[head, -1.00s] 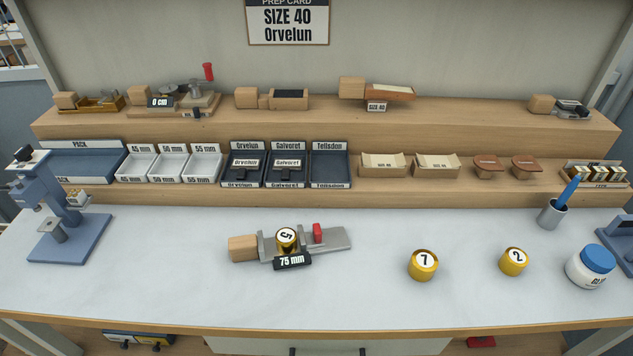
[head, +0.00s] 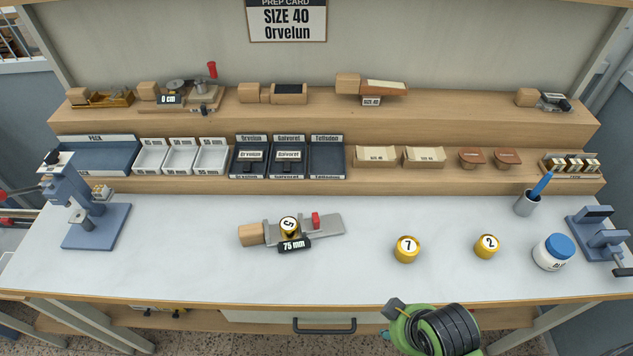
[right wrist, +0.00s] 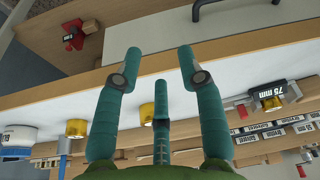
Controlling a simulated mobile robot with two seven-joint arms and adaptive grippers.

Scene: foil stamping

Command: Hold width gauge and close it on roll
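The width gauge (head: 322,228) lies on the white worktop, left of the middle, with a wooden block at its left end, a red lever and a 75 mm label. The gold roll marked 5 (head: 289,226) sits in the gauge between its jaws; I cannot tell whether the jaws touch it. The gauge also shows at the right of the right wrist view (right wrist: 270,97). My right arm comes in at the bottom of the head view; its gripper in the right wrist view (right wrist: 158,60) has its fingers spread, with nothing between them. My left gripper is not in view.
Gold rolls marked 7 (head: 407,249) and 2 (head: 487,246) stand right of the gauge. A white jar with a blue lid (head: 553,252) and a pen cup (head: 525,204) stand farther right. A blue press (head: 92,213) stands left. Clear worktop lies around the gauge.

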